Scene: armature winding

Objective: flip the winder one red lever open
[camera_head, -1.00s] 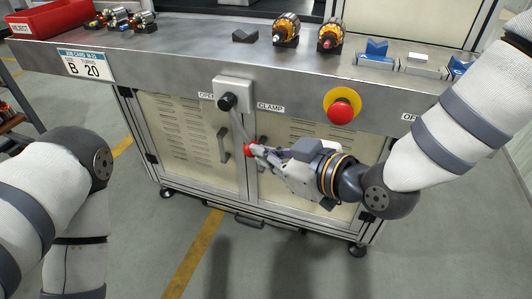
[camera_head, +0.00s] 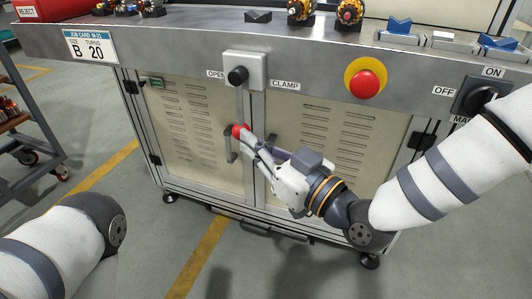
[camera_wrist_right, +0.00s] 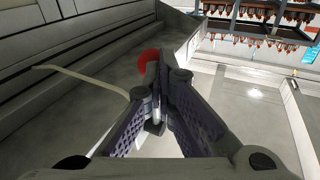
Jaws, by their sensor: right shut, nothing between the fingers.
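The red lever has a black hub (camera_head: 237,76) on a pale plate on the cabinet front, between the labels OPEN at left and CLAMP at right. Its rod hangs about straight down to a red knob (camera_head: 238,130). My right gripper (camera_head: 246,137) is shut and empty, its fingertips close against the right side of the knob. In the right wrist view, the knob (camera_wrist_right: 147,62) shows to the left of the closed fingertips (camera_wrist_right: 160,62), partly hidden by them. Whether they touch, I cannot tell. My left arm shows at lower left, its gripper out of view.
A red emergency button (camera_head: 365,84) on a yellow ring and a black ON/OFF switch (camera_head: 478,95) stick out to the right. A cabinet door handle (camera_head: 230,143) stands beside the knob. A cart (camera_head: 22,140) stands at far left. Parts lie on the bench top.

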